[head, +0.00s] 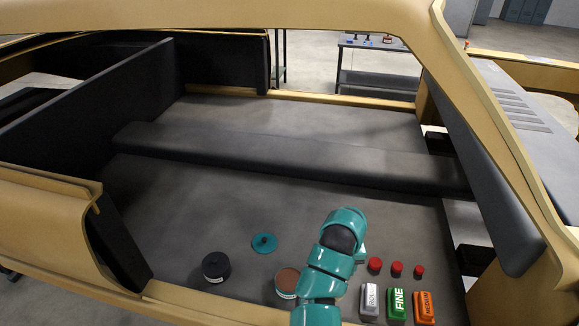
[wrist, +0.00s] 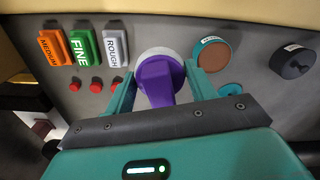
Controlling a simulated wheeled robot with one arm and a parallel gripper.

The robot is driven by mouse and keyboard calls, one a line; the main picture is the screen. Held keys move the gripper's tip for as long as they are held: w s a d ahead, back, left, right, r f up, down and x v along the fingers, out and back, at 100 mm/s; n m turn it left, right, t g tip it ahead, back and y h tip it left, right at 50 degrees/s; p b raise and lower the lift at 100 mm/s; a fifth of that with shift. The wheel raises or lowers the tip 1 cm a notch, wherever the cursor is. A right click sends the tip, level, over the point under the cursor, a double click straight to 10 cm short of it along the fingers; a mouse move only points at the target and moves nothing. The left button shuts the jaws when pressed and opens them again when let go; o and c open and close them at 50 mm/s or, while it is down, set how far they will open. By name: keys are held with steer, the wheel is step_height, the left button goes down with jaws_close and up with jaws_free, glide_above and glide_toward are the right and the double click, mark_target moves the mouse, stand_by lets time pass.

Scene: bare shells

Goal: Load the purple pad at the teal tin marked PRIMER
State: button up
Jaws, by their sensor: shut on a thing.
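The purple pad (wrist: 157,82) is between the two fingers of my gripper (wrist: 162,88) in the wrist view, shut on its purple grip. A pale round face shows beyond the grip. The teal tin (wrist: 212,54) stands open just right of the pad, with brown contents and a small white label too small to read. In the head view the tin (head: 287,281) sits left of my arm, partly hidden by it. My teal arm covers the gripper and most of the pad there. I cannot tell whether the pad touches the floor.
A teal lid (head: 264,243) lies behind the tin. A dark closed tin (head: 216,267) stands to its left. Right of my arm are three red caps (head: 396,269) and blocks marked ROUGH (head: 370,301), FINE (head: 397,303) and MEDIUM (head: 425,306). A raised dark beam (head: 290,160) crosses behind.

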steer(key=w+a+f+n+b, duration=0.4)
steer(key=w+a+f+n, duration=0.1)
steer(key=w+a, duration=0.25)
steer(key=n+b, duration=0.4)
glide_above(289, 281)
steer(key=f, duration=0.9)
steer(key=shift+w+d+f, duration=0.15)
steer(key=shift+w+f, duration=0.05)
steer(key=shift+f, duration=0.05)
steer(key=shift+f+b, duration=1.35)
steer(key=shift+f, duration=0.3)
steer(key=shift+s+f, duration=0.1)
steer(key=shift+f, duration=0.45)
stand_by(0.4)
steer(key=shift+r, duration=0.1)
step_height(289, 281, up, 7)
steer(key=p, duration=0.6)
